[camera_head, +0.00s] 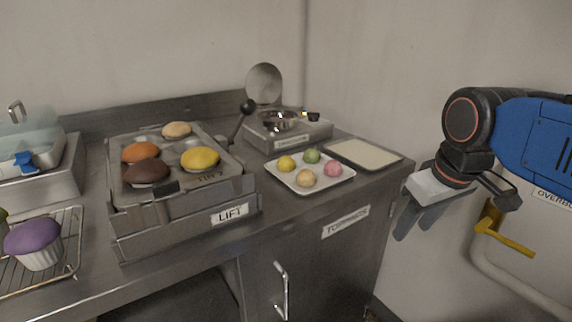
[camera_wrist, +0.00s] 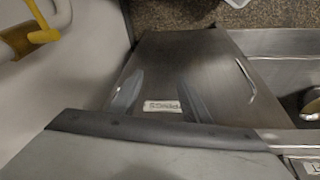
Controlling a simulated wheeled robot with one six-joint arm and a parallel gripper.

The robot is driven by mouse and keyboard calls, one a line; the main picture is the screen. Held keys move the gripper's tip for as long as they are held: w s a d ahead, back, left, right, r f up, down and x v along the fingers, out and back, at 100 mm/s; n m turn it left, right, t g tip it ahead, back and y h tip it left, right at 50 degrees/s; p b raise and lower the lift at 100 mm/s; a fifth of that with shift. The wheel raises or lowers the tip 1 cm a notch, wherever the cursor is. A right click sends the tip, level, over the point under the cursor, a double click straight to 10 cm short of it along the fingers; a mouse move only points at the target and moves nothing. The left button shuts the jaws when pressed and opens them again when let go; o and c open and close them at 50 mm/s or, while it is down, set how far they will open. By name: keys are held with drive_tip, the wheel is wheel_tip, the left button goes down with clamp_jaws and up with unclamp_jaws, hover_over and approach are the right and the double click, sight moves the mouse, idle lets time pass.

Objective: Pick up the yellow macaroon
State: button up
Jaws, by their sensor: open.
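The yellow macaroon (camera_head: 286,163) is a small round ball at the left of a white plate (camera_head: 310,187) on the counter, in the head view. A green (camera_head: 312,155), a pink (camera_head: 333,169) and a pale orange macaroon (camera_head: 305,178) share the plate. My gripper (camera_head: 415,232) is open and empty at the right, off the counter's end, its fingers pointing down. It is well to the right of the plate and apart from it.
A muffin tin (camera_head: 125,195) with brown, orange, yellow and pale tops sits on a lift at left. A metal scale (camera_head: 290,133) with a bowl stands behind the plate. A cream-filled tray (camera_head: 363,153) lies between plate and gripper. A yellow-handled pipe (camera_head: 505,237) is at right.

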drive_tip(key=w+a+r+n+g, duration=0.1)
drive_tip(key=w+a+r+n, duration=0.2)
drive_tip(key=w+a+r, duration=0.4)
drive_tip(key=w+a+r+n+g, duration=0.1)
drive_tip(key=w+a+r+n, duration=0.3)
drive_tip(key=r, duration=0.4)
wheel_tip(320, 180, up, 9)
drive_tip(key=n+g, duration=0.2)
drive_tip(key=n, duration=0.5)
hover_over(286, 163)
drive_tip(key=w, duration=0.2)
wheel_tip(286, 163, down, 18)
drive_tip(key=shift+s+r, duration=0.15)
drive_tip(key=c, duration=0.5)
